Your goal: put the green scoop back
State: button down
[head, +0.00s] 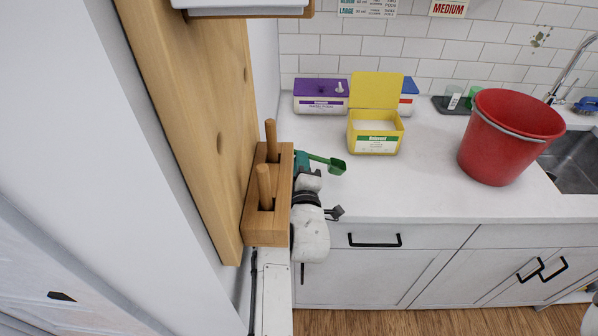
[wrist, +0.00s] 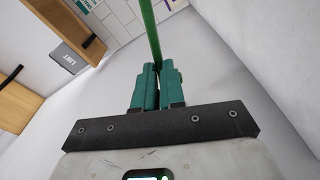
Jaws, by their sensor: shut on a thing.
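The green scoop (head: 336,166) is in my gripper (head: 303,158), just above the counter at its left end, in front of the boxes. Its cup points right, and its handle (wrist: 149,32) rises from between my teal fingers (wrist: 157,85) in the wrist view. My gripper is shut on the handle. A dark tray (head: 442,102) at the back of the counter holds a grey-black item with a white label and another green item (head: 473,92). The bucket partly hides that tray. An open yellow box (head: 376,143) of white powder stands right of my gripper.
A wooden rack (head: 248,222) with two upright handles is close left of my arm. A purple box (head: 321,105) stands behind. A large red bucket (head: 505,140) is on the right, beside the sink (head: 570,165). The counter front is clear.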

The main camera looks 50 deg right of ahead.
jog(key=shift+w+f, duration=0.25)
jog(key=shift+f, duration=0.05)
jog(key=shift+f+p, duration=0.4)
jog(key=shift+f, duration=1.15)
jog(key=shift+f, duration=0.1)
jog(key=shift+f, duration=0.15)
jog(key=c, duration=1.2)
grip_release()
